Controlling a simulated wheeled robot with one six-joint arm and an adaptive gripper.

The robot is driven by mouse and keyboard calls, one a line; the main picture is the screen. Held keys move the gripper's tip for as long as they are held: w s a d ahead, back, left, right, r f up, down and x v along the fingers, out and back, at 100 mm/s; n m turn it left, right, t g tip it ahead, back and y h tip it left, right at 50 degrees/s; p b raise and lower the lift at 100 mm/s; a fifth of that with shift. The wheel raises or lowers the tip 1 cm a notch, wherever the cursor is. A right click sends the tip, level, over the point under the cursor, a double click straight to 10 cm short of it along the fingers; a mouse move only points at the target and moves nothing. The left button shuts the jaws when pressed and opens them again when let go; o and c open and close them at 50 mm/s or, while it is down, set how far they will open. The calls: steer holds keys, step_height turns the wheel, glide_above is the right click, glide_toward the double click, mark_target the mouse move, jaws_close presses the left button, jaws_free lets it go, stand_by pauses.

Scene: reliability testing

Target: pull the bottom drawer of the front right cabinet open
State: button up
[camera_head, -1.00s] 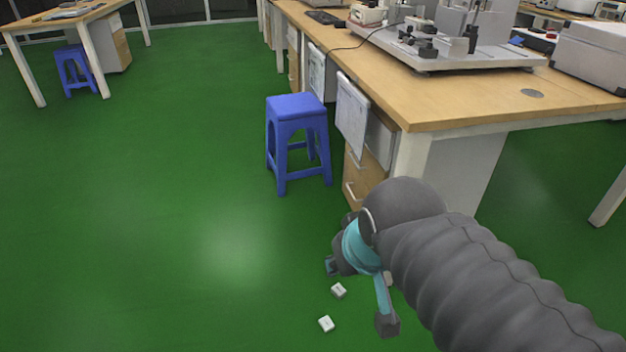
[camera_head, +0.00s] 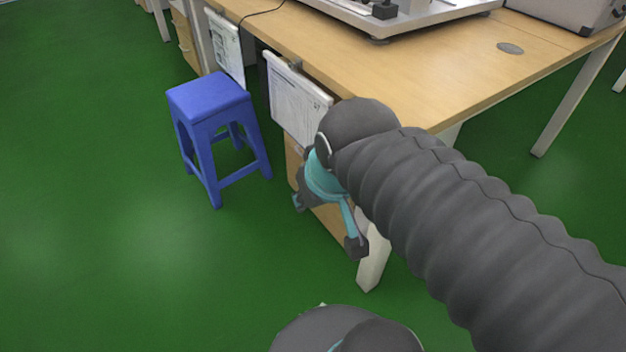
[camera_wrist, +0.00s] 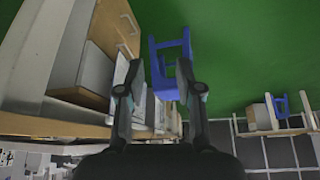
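The front right cabinet (camera_head: 333,217) stands under the near end of the wooden desk, its wood-coloured front largely hidden behind my arm and gripper. In the wrist view its drawer fronts (camera_wrist: 104,28) show tilted at the upper left, with a pale handle (camera_wrist: 129,22) near the top edge. I cannot tell for certain which drawer that handle belongs to. My gripper (camera_head: 325,225) is in front of the cabinet in the head view. In the wrist view my gripper (camera_wrist: 160,68) has its two fingers apart with nothing held between them; the handle lies beyond the left finger.
A blue stool (camera_head: 210,100) stands left of the cabinet, and it also shows beyond the fingers in the wrist view (camera_wrist: 184,75). Papers (camera_head: 297,105) hang at the desk side above the cabinet. A white desk leg (camera_head: 372,262) is close right. Green floor at left is clear.

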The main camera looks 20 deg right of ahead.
steer(key=w+d+f+n+g+h+b, duration=0.1)
steer(key=w+d+f+n+g+h, duration=0.15)
steer(key=w+f+n, duration=0.45)
steer(key=w+d+f+n+g+h+b, duration=0.1)
steer(key=w+f+n+g+h, duration=0.15)
steer(key=w+n, duration=0.45)
steer(key=w+d+f+n+g+h, duration=0.1)
steer(key=w+f+n+h, duration=0.3)
steer(key=w, duration=0.6)
steer(key=w+a+f+n+t+h+b, duration=0.15)
steer(key=w+f+n, duration=0.25)
steer(key=f+n, duration=0.5)
steer(key=w+a+f+n+t+h, duration=0.1)
steer(key=w+f+n+h, duration=0.3)
steer(key=f, duration=0.8)
steer(key=w+a+f+n+t+h+b, duration=0.1)
steer(key=w+f+n, duration=0.5)
steer(key=f, duration=0.5)
steer(key=shift+n, duration=0.5)
steer(key=x, duration=0.9)
steer(key=s+x, duration=0.1)
steer(key=x, duration=0.3)
steer(key=shift+w+d+f, duration=0.1)
steer(key=shift+d+f, duration=0.1)
steer(key=shift+d, duration=0.15)
jaws_close()
